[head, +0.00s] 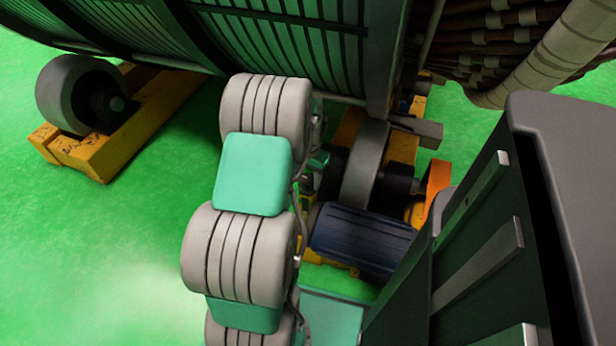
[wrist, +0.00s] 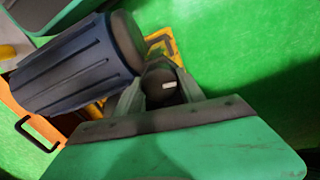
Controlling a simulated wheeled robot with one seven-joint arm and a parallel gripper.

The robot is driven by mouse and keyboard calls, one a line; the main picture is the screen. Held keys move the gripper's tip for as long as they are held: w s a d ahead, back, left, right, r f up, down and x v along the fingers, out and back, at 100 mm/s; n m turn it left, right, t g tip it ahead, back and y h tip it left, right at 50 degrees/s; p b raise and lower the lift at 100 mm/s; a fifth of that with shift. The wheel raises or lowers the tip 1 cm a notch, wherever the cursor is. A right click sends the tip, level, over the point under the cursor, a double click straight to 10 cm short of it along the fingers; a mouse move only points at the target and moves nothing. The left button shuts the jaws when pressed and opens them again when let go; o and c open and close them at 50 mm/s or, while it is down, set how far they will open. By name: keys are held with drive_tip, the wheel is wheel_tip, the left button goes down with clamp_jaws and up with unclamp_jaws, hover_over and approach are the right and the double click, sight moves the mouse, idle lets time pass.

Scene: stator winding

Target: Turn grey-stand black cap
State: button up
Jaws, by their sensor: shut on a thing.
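In the wrist view a round black cap (wrist: 163,92) with a small white mark on its face sits between the two green fingers of my gripper (wrist: 160,80). The fingers are shut on its sides. In the head view my gripper (head: 314,172) is small, beside the roller on the yellow stand and mostly hidden behind my white and teal arm. The cap cannot be made out there. I cannot tell how far the cap is turned. No grey stand can be clearly made out.
A ribbed dark blue motor (head: 361,241) lies close beside my gripper, also in the wrist view (wrist: 75,65). A grey roller (head: 364,164) stands on the yellow stand (head: 402,148). Another roller (head: 80,95) stands left. The large green stator (head: 290,45) hangs overhead. Green floor is open at left.

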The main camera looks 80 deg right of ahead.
sight(308, 179)
drive_tip(key=m+p, duration=0.2)
drive_tip(key=m, duration=0.2)
drive_tip(key=shift+r, duration=0.1)
drive_tip(key=m+p, duration=0.1)
drive_tip(key=m, duration=0.5)
drive_tip(key=shift+p, duration=0.4)
drive_tip(key=m+p, duration=0.1)
drive_tip(key=m, duration=0.4)
drive_tip(key=shift+m+p, duration=0.45)
drive_tip(key=shift+m, duration=1.95)
drive_tip(key=o, duration=1.4)
drive_tip(key=shift+c, duration=0.2)
wheel_tip(308, 179, up, 8)
drive_tip(key=shift+f+p, duration=0.2)
drive_tip(key=shift+p, duration=0.55)
